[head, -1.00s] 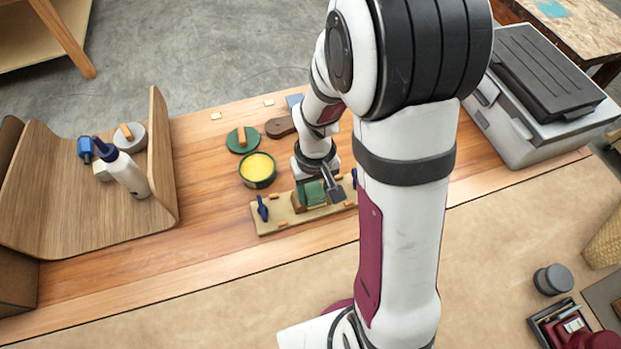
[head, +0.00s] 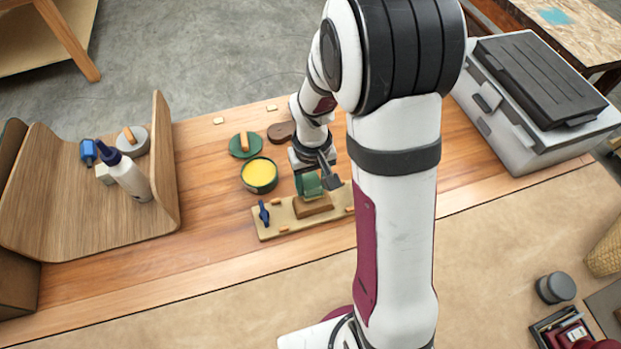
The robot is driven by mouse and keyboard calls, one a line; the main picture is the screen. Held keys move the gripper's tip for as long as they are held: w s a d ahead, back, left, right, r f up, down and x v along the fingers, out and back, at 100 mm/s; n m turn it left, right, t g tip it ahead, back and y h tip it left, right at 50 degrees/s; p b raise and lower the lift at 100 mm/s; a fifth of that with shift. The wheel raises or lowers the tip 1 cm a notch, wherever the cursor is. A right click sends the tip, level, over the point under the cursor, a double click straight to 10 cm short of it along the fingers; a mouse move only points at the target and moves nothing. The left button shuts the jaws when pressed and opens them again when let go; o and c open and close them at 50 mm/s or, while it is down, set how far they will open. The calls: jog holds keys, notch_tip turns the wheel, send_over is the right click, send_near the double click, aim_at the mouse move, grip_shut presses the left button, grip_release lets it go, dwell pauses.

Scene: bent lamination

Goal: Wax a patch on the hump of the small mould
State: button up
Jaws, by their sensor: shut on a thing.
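The small mould (head: 316,208) is a brown block with a rounded top, set on a tan board (head: 270,231) on the wooden bench. My gripper (head: 324,178) is shut on a green pad (head: 308,185) just above and behind the hump. The pad overlaps the hump's far side in the picture, so I cannot tell whether they touch. An open round tin of yellow wax (head: 260,173) stands to the left of the gripper. A waxed patch cannot be made out.
A blue clamp (head: 263,213) stands on the board's left. A green disc with an orange handle (head: 245,144) lies behind the tin. A large curved wooden form (head: 100,225) holds a white bottle (head: 128,177) at left. A grey case (head: 535,90) is at right.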

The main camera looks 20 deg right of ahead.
jog(key=shift+s, duration=2.1)
jog(key=shift+w, duration=3)
jog(key=shift+r, duration=3.3)
jog(key=shift+a, duration=0.1)
jog(key=shift+f, duration=0.1)
